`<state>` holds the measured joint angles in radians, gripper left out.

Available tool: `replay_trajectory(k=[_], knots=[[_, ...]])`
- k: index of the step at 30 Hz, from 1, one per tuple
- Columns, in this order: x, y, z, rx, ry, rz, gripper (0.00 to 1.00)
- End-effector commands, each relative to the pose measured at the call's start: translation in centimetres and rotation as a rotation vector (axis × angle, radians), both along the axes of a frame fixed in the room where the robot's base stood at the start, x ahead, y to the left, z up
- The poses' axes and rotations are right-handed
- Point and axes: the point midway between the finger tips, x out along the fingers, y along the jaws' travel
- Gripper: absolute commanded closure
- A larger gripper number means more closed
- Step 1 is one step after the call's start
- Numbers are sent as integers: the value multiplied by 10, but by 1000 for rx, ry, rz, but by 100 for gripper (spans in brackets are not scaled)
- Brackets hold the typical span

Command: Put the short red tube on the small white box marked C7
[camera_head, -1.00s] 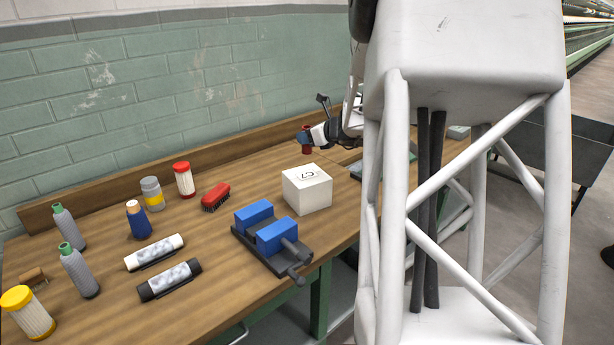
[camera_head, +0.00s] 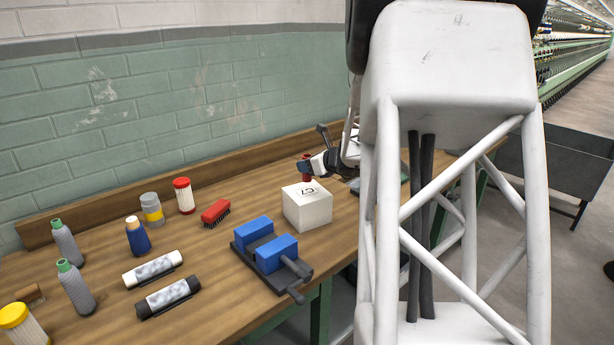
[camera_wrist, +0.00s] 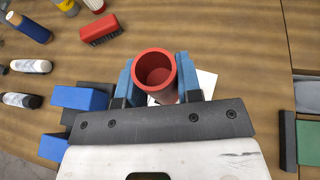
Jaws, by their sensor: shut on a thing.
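The short red tube (camera_wrist: 157,70) is held upright between the blue fingertips of my gripper (camera_wrist: 156,78) in the wrist view, its open end facing the camera. In the head view the tube (camera_head: 306,172) and my gripper (camera_head: 309,167) show just behind the white box marked C7 (camera_head: 307,211). The box stands on the bench with its label on top. In the wrist view the tube and gripper hide most of the box (camera_wrist: 206,82); a white part shows beside the right finger. The tube's lower end is hidden, so its height above the box cannot be told.
A blue-jawed vise (camera_head: 262,255) stands left of the box. A red brush (camera_head: 215,213), a red-capped jar (camera_head: 184,196) and several bottles and rolls lie farther left. A green item (camera_wrist: 307,142) is right of the box in the wrist view. Bare bench (camera_wrist: 245,50) surrounds the box.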

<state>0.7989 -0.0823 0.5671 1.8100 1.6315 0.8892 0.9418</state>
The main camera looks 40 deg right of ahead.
Motion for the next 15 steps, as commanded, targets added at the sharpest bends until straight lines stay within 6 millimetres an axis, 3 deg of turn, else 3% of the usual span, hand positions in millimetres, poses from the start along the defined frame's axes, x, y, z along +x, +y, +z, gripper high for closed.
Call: replay_trajectory(k=[9, 15], knots=[[0, 0, -32, 3, 3, 0, 90], [0, 0, -39, 0, 0, 0, 90]])
